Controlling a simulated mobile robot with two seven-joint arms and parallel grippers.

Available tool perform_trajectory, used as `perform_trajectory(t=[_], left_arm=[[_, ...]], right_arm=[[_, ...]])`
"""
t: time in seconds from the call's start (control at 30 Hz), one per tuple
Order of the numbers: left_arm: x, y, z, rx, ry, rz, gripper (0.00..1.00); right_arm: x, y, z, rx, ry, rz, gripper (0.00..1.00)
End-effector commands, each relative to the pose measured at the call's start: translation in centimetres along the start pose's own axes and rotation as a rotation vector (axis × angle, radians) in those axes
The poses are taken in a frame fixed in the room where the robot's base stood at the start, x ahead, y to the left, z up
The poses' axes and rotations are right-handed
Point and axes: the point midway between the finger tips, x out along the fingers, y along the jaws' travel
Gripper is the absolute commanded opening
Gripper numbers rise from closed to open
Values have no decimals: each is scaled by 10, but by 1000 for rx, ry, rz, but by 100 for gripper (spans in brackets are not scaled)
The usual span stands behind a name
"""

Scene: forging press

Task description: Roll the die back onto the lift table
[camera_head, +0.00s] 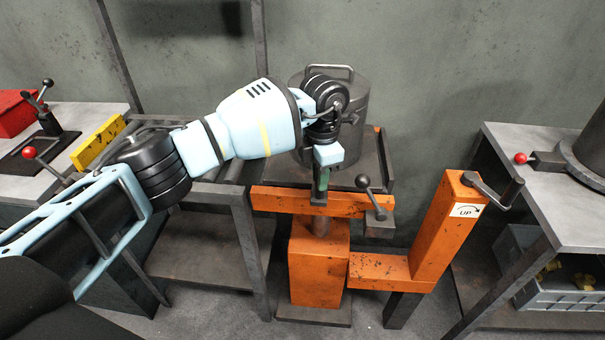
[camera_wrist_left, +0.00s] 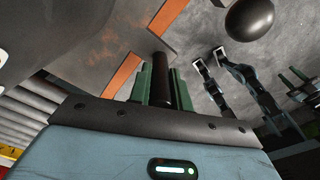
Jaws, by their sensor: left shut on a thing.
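The die, a dark grey cylinder with a loop handle on top (camera_head: 357,84), stands at the back of the lift table (camera_head: 372,172), partly behind my left wrist. The lift table has a dark top on an orange frame and column. My left gripper (camera_head: 320,195) points down at the table's front edge. In the left wrist view its green fingers (camera_wrist_left: 165,88) are shut on a dark upright bar (camera_wrist_left: 160,75); I cannot tell what the bar belongs to. Green finger-like parts at that view's right edge may be my right gripper (camera_wrist_left: 298,80).
A black-knobbed lever (camera_head: 363,182) sits at the table's front right. An orange post (camera_head: 440,225) carries a crank (camera_head: 505,192) and an "UP" label. A dark roller stand (camera_head: 245,235) adjoins on the left. A bench (camera_head: 510,150) with a red-knobbed lever stands right.

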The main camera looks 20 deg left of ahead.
Motion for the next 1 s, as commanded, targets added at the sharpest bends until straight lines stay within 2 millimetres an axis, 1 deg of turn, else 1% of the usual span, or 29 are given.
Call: perform_trajectory(t=[0.2, 0.57, 0.6, 0.73, 1.0], left_arm=[[2, -4, 7, -3, 2, -4, 0], [1, -6, 10, 0, -4, -4, 0], [1, -6, 10, 1, -4, -4, 25], [1, -5, 9, -1, -2, -3, 42], [0, -3, 7, -5, 2, -1, 42]], right_arm=[[3, 0, -2, 3, 4, 0, 36], [3, -2, -1, 7, 3, 0, 36], [2, -2, -1, 8, 2, 0, 36], [2, -2, 1, 8, -2, -1, 36], [0, -2, 5, 5, -9, -1, 36]])
